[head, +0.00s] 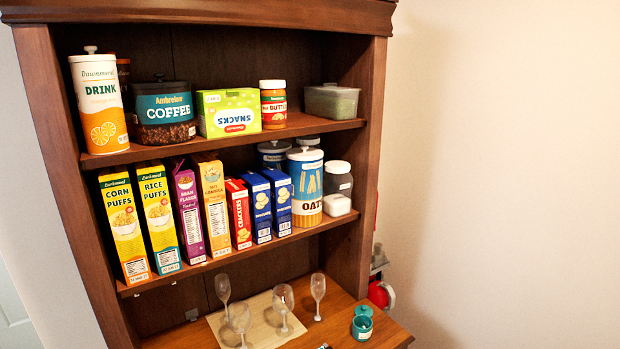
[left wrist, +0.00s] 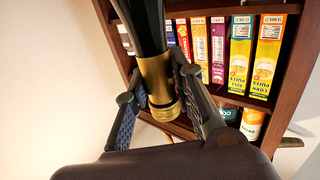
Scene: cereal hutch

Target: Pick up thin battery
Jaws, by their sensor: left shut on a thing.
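My left gripper (left wrist: 158,85) shows in the left wrist view, its two fingers on either side of a black and gold cylindrical object (left wrist: 157,78). It is shut on this object, whose black part runs up out of the top of the picture. I cannot tell for sure whether this object is the thin battery. In the head view a small dark thing (head: 324,346) is cut off by the bottom edge, too little of it showing to name. Neither gripper shows clearly in the head view.
The wooden hutch (head: 360,180) holds cereal boxes (head: 158,215), canisters and jars on two shelves. On its lower counter (head: 345,325) several wine glasses (head: 284,303) stand on or near a beige mat (head: 262,312). A small teal jar (head: 362,322) stands at the right.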

